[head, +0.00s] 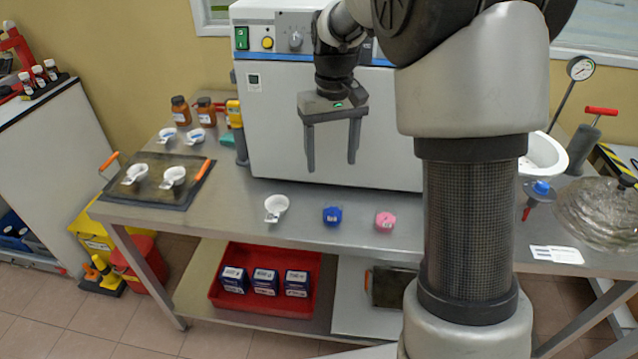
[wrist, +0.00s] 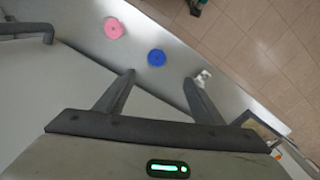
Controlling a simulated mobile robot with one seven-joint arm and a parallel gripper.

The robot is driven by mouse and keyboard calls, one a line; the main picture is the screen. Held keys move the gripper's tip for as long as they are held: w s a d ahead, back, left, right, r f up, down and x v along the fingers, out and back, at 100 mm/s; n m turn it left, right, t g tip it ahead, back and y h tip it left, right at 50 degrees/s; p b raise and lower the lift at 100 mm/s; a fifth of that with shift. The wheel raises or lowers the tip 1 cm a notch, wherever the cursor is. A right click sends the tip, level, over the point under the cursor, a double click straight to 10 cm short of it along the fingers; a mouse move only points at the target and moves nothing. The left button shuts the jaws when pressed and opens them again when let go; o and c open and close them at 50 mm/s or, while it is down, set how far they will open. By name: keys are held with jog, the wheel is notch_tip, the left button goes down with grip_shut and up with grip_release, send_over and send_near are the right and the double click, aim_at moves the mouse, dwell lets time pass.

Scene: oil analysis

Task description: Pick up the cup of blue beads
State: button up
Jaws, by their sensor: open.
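A small blue cup (head: 332,216) stands on the metal table near its front edge in the head view. In the wrist view the blue round top (wrist: 157,57) lies beyond the fingertips, roughly between them. A pink cup (head: 385,221) stands to its right in the head view, and it also shows in the wrist view (wrist: 115,28). A white cup with a handle (head: 277,207) stands to the left of the blue one. My gripper (head: 332,168) points down with its fingers apart and empty, in front of the white oven, above and behind the cups.
The white oven (head: 285,125) stands close behind my gripper. A dark tray (head: 140,199) with two white cups is at the table's left. Brown jars (head: 181,110) stand at the back left. A red bin (head: 222,298) with boxes is on the lower shelf.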

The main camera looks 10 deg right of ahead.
jog(key=b, duration=0.2)
send_over(332, 213)
jog(key=f, duration=1.1)
jog(key=shift+s+a+f, duration=0.25)
jog(key=shift+a+f, duration=0.05)
jog(key=shift+f, duration=0.1)
jog(key=f, duration=0.3)
jog(key=f+b, duration=0.1)
jog(key=f, duration=0.1)
jog(key=shift+w+d+f, duration=0.25)
jog(key=shift+d+f, duration=0.05)
jog(key=shift+d, duration=0.05)
jog(key=c, duration=1.1)
